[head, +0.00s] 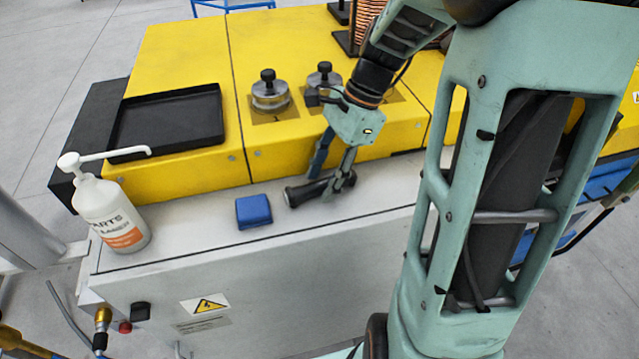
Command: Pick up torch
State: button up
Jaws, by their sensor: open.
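The torch (305,193) is a short black cylinder with a wider head at its left end. It lies on the grey worktop in front of the yellow machine block. My gripper (335,180) is above the torch's right part, pointing down, with its fingers apart. One finger is on the far side of the torch and the other is near its right end. I cannot tell whether either finger touches it. The torch's right end is partly hidden by the fingers.
A blue block (253,211) lies just left of the torch. A white pump bottle (110,215) stands at the worktop's left end. A black tray (168,120) and two metal pots with black knobs (270,92) sit on the yellow block (190,50). Worktop between bottle and blue block is clear.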

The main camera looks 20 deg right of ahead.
jog(key=shift+a+f, duration=0.15)
jog(key=shift+f, duration=0.05)
grip_shut()
jog(key=shift+r, duration=0.15)
dwell(0.3)
